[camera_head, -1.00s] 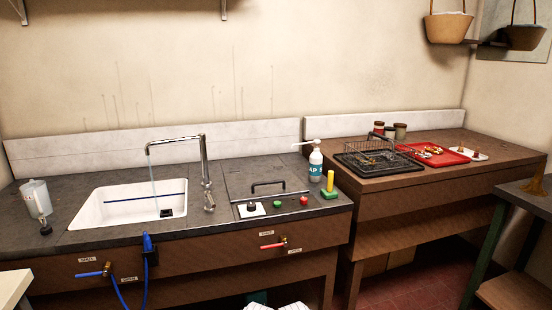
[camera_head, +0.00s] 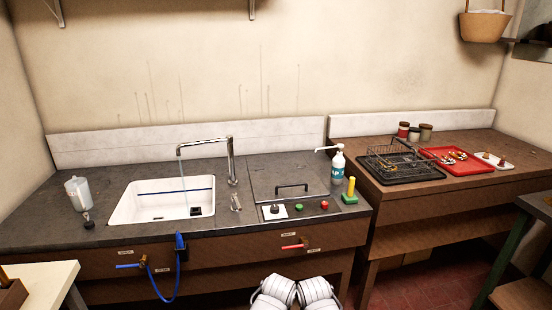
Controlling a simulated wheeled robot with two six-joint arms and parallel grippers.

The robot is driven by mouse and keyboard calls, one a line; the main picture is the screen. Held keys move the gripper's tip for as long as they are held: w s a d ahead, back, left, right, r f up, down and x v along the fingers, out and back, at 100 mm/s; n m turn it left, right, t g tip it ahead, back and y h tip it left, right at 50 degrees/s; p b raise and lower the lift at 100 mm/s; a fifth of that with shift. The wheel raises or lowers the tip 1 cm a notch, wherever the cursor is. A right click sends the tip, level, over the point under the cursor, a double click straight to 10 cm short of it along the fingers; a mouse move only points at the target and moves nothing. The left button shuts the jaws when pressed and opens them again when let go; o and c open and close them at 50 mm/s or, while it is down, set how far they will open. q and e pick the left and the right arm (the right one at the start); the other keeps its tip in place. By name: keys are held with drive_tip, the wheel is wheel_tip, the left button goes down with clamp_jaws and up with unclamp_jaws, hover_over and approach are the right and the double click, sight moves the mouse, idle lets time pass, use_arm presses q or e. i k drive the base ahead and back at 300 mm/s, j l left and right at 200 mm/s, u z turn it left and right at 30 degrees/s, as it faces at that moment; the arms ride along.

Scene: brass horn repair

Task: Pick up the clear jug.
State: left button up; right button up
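The clear jug (camera_head: 77,192) is a pale, see-through container on the dark worktop, left of the sink. A small dark object (camera_head: 88,219) is close to its lower right side; I cannot tell whether they touch. White rounded parts of my own arms show at the bottom centre, far to the right of the jug and nearer to me. No gripper fingers are visible, and nothing of mine is near the jug.
A white sink (camera_head: 125,205) with a running tap (camera_head: 231,160) lies right of the jug. A soap bottle (camera_head: 338,166) stands farther right. A light table corner (camera_head: 48,283) is at lower left. The worktop around the jug is mostly clear.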

sight(78, 190)
drive_tip(key=u, duration=1.55)
